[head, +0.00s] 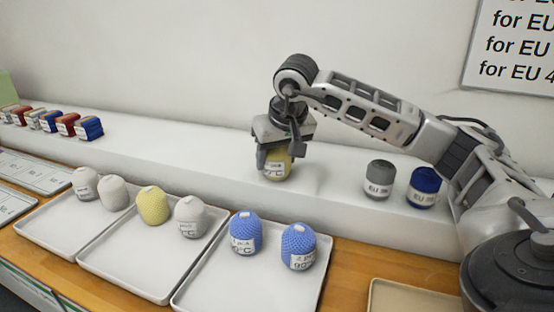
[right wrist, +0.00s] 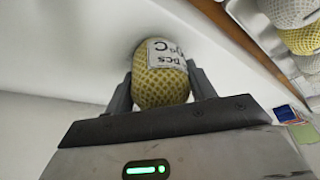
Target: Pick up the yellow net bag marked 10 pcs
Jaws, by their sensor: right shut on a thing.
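The yellow net bag (head: 276,165) is in my right gripper (head: 277,152), at the white ledge in the head view. Its white label is partly covered, and the number before "pcs" is not readable. In the right wrist view the yellow net bag (right wrist: 160,88) sits between the two fingers of my right gripper (right wrist: 160,90), which touch it on both sides. The gripper is shut on it. I cannot tell whether the bag still touches the ledge. Another yellow net bag (head: 153,206) stands on the middle tray, its label not visible. My left gripper is not in view.
White trays (head: 127,281) along the wooden table hold white bags (head: 190,216) and blue net bags (head: 245,232). On the ledge (head: 180,150) stand a grey bundle (head: 378,178) and a dark blue one (head: 424,187), right of my gripper. Several red, blue and grey packs (head: 88,128) stand far left.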

